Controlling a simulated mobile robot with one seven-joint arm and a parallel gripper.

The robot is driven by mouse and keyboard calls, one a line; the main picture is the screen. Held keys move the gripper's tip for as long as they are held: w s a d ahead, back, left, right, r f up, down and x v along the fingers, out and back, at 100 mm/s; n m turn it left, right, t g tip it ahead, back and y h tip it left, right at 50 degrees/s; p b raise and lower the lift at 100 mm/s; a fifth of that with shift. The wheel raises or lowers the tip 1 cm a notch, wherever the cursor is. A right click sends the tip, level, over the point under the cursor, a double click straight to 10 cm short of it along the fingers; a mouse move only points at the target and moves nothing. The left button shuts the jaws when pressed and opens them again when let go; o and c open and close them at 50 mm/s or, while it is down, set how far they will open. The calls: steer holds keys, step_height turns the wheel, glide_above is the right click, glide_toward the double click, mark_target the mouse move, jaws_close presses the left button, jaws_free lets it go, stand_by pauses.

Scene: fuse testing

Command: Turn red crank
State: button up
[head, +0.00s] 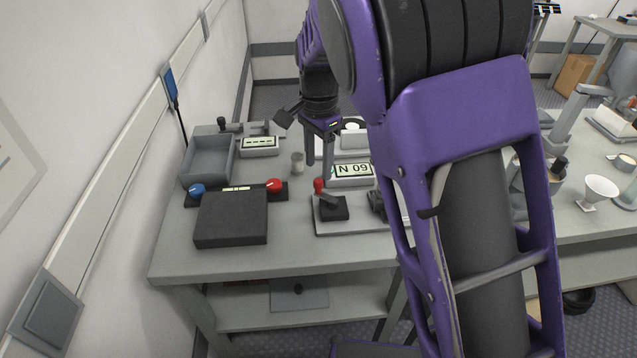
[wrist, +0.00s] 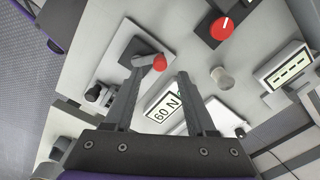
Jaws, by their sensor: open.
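The red crank is a red knob (head: 319,185) on a short grey arm above a black base (head: 333,208), fixed on a light plate on the bench. In the wrist view the red knob (wrist: 160,62) shows between and just beyond my fingertips, with the black base (wrist: 140,48) behind it. My gripper (head: 319,174) points down, open and empty, close above the crank. In the wrist view its two fingers (wrist: 160,75) stand apart on either side of the knob. I cannot tell whether either finger touches it.
A display reading 60 N (head: 352,171) stands behind the crank. A grey tray (head: 208,160) and small metal cup (head: 297,163) stand behind. The front bench strip is clear.

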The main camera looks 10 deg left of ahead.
mark_target(318, 181)
step_height(318, 181, down, 6)
steer(key=shift+r+b, duration=0.2)
steer(key=shift+b, duration=0.1)
jaws_close()
